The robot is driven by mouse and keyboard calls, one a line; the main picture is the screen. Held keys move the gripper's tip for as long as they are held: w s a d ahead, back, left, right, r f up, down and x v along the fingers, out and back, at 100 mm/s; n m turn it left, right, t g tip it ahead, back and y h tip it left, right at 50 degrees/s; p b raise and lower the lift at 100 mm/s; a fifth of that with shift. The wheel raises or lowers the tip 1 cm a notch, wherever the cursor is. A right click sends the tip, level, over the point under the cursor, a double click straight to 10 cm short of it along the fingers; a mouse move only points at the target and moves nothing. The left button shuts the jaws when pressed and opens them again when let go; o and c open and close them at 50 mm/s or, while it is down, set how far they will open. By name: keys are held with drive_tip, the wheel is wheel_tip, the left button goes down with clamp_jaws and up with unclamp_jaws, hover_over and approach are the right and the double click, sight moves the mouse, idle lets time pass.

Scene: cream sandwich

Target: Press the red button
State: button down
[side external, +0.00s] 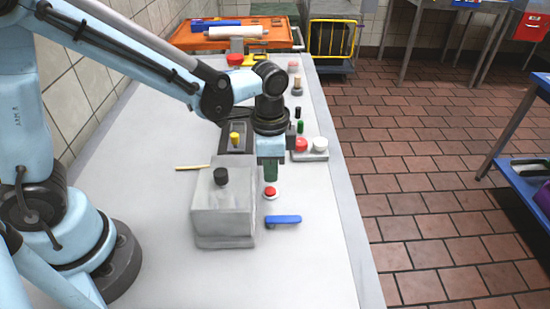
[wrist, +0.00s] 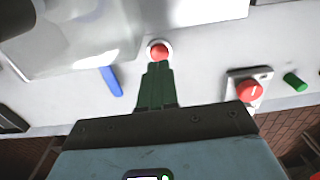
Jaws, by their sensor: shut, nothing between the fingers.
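A small red button (side external: 270,191) with a pale round base stands on the table beside a grey box. It also shows in the wrist view (wrist: 159,52), just beyond my fingertips. My gripper (side external: 271,180) points down over the button, its green fingers shut together with nothing between them. The fingertips (wrist: 155,67) are very close to the button; I cannot tell if they touch it. A larger red knob (side external: 301,145) sits on a grey plate further back, and shows at the right in the wrist view (wrist: 249,91).
The grey metal box (side external: 222,210) with a black knob stands left of the button. A blue bar (side external: 283,219) lies in front of it. A green cylinder (side external: 300,127) and other small items stand behind. The table's front area (side external: 310,265) is clear.

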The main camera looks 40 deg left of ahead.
sight(270, 190)
wheel_tip(270, 190, up, 9)
drive_tip(key=shift+r, duration=0.15)
idle(0.4)
idle(0.5)
drive_tip(key=s+a+n+t, duration=0.5)
drive_tip(key=a+n+t, duration=0.2)
drive_tip(key=a+n, duration=0.2)
drive_tip(key=shift+s+a, duration=0.2)
drive_tip(key=shift+a, duration=0.45)
drive_tip(key=shift+d, duration=0.1)
idle(2.3)
